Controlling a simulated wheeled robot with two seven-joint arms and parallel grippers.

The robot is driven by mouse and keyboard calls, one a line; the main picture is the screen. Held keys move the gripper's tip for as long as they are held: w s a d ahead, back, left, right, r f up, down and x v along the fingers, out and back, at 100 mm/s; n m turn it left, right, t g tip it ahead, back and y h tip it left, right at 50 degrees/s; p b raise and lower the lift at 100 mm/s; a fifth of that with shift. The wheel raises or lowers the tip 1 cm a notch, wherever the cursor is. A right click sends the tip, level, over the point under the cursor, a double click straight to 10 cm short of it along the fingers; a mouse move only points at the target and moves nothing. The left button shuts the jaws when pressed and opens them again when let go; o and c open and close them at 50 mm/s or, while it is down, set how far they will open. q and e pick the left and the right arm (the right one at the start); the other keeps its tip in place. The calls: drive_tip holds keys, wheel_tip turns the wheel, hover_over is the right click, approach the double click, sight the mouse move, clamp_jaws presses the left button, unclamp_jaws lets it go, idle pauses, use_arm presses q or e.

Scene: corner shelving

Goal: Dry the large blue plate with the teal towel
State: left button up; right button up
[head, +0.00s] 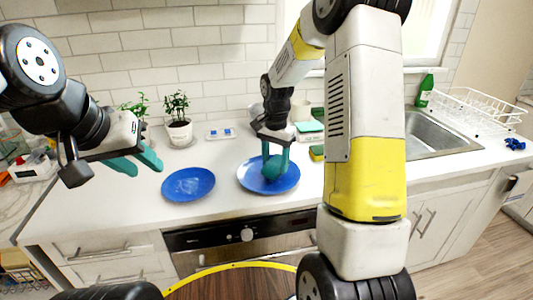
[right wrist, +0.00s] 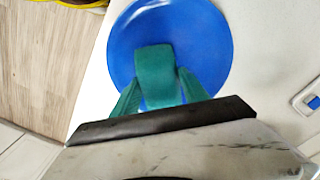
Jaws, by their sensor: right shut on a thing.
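The large blue plate (head: 290,183) lies flat on the white counter, the right one of two blue plates. The bunched teal towel (head: 271,171) is on its middle. My right gripper (head: 275,158) points down over this plate, shut on the towel between its teal fingers. In the right wrist view the towel (right wrist: 154,72) covers the plate's centre, and the blue plate (right wrist: 205,45) shows around it. My left gripper (head: 138,163) is open and empty, in the air left of the plates.
A second blue plate (head: 188,184) lies just left of the large one. Potted plants (head: 179,131) and a small white device with blue parts (head: 221,133) stand behind. A sink (head: 440,134), a green bottle (head: 425,90) and a white dish rack (head: 485,108) are at right.

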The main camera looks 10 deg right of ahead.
sight(277, 169)
drive_tip(key=shift+f, duration=1)
drive_tip(key=shift+s+a, duration=0.1)
drive_tip(key=shift+s, duration=1.7)
drive_tip(key=shift+w+r, duration=0.1)
drive_tip(key=shift+w, duration=1.75)
drive_tip(key=shift+r, duration=3)
drive_tip(key=shift+r, duration=0.15)
